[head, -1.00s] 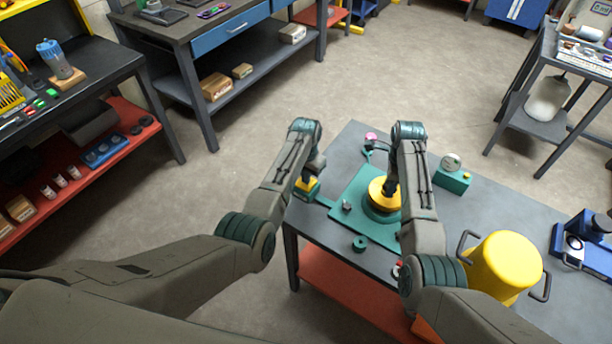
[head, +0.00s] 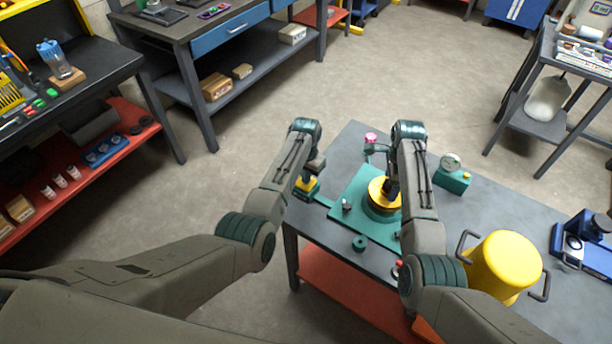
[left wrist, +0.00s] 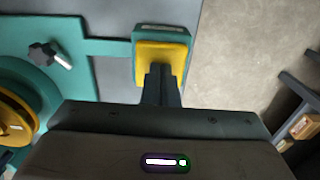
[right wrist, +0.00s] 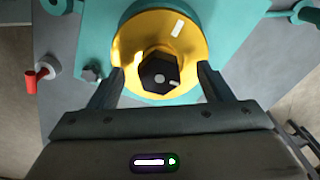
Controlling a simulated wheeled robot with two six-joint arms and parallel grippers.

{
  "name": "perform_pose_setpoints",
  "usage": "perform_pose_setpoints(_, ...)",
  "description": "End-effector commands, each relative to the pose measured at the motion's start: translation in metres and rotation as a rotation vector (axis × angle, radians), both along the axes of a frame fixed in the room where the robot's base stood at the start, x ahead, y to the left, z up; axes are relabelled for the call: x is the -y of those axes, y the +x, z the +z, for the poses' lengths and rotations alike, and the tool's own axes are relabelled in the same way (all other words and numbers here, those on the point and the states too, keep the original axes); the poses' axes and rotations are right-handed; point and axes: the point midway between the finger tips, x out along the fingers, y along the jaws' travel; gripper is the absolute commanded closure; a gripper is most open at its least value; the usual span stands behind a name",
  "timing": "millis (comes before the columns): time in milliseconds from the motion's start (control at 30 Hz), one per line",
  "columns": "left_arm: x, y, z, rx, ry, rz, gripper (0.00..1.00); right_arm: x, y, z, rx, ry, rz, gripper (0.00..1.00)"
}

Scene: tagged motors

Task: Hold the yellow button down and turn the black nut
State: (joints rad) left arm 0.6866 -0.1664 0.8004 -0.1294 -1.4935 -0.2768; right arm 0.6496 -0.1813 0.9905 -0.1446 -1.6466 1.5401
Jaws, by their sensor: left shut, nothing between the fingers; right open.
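The yellow button (left wrist: 163,58) sits on a teal box at the left edge of the table; it also shows in the head view (head: 307,184). My left gripper (left wrist: 163,70) is shut and empty, with its fingertips at the button's top; I cannot tell how far the button is pressed. The black nut (right wrist: 159,73) sits at the centre of a yellow disc (right wrist: 185,38) on a round teal base. My right gripper (right wrist: 157,75) is open, its fingers on either side of the nut and apart from it.
The teal plate (head: 345,220) carries a dark star knob (left wrist: 42,53). A red-tipped part (right wrist: 31,80) stands near the table's front. A yellow drum with handles (head: 505,265) and a teal gauge box (head: 453,181) stand on the right. Bare grey tabletop lies between.

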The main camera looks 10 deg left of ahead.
Motion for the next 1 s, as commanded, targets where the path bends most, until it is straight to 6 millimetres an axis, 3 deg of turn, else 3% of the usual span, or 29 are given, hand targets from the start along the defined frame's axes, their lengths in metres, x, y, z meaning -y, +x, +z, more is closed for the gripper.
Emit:
perform_pose_setpoints(700,0.0004,-0.002,-0.0025,-0.005,0.0,0.0,1.0,-0.0009,-0.0003,-0.0006,-0.001,0.0,0.962,0.27)
perform_pose_setpoints(1000,0.0004,-0.0022,-0.0026,-0.006,-0.001,0.0,1.0,-0.001,-0.0003,-0.0006,0.0,0.0,1.051,0.27)
